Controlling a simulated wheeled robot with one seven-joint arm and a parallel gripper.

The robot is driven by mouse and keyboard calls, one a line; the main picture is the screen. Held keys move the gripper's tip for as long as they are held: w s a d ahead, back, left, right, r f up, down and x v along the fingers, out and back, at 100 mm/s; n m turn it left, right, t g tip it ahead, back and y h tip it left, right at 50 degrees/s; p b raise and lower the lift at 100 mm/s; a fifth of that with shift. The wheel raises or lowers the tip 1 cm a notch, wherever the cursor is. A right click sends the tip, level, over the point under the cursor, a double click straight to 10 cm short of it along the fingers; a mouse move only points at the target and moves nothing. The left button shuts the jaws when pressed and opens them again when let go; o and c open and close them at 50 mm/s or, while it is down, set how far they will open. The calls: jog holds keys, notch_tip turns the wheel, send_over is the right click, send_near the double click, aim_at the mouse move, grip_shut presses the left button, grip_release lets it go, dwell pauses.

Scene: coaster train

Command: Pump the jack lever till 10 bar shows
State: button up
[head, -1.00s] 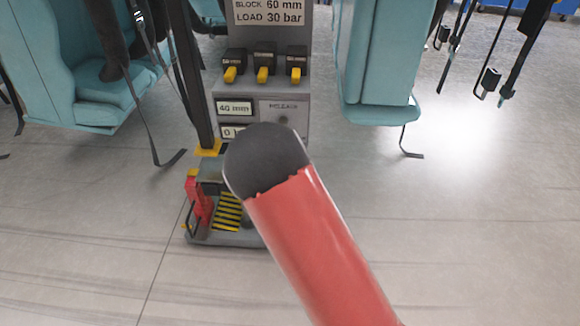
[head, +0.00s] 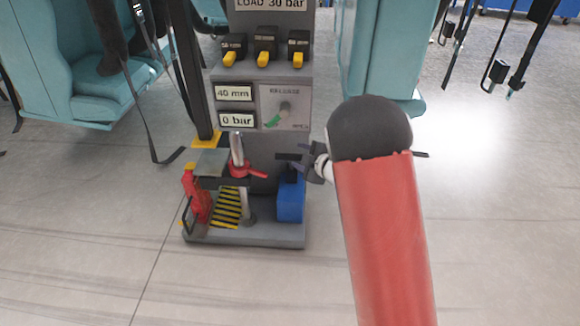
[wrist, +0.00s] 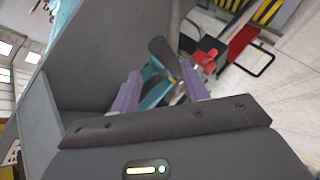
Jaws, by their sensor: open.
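The grey jack stand (head: 285,90) stands in the head view with a display reading 0 bar (head: 237,120). Above it a display reads 40 mm (head: 235,93). A blue block (head: 290,200) sits low on the right of the base, with a short dark bar (head: 289,156) above it, perhaps the jack lever. My gripper (head: 306,166) is just right of that bar, partly hidden by my red and black arm. In the wrist view my gripper (wrist: 159,68) is open, with a dark rounded bar end (wrist: 160,48) near its fingertips; contact cannot be told.
A release knob (head: 285,108) with a green mark is on the panel. A silver post with a red collar (head: 240,170) and a red part (head: 194,195) stand on the base (head: 245,234). Teal seats (head: 375,60) flank the stand. The front floor is clear.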

aim_at(294, 158)
jog(key=n, duration=0.1)
jog(key=s+d+n+g+y, duration=0.1)
jog(key=n+b, duration=0.1)
jog(key=shift+s+d+f+n+g+y, duration=0.2)
jog(key=shift+d+n+g+y, duration=0.1)
jog(key=shift+d+n, duration=0.1)
jog(key=x, duration=0.7)
jog(key=shift+w+a+f+b, duration=0.1)
jog(key=shift+a+b, duration=0.2)
jog(key=shift+a, duration=0.1)
grip_shut()
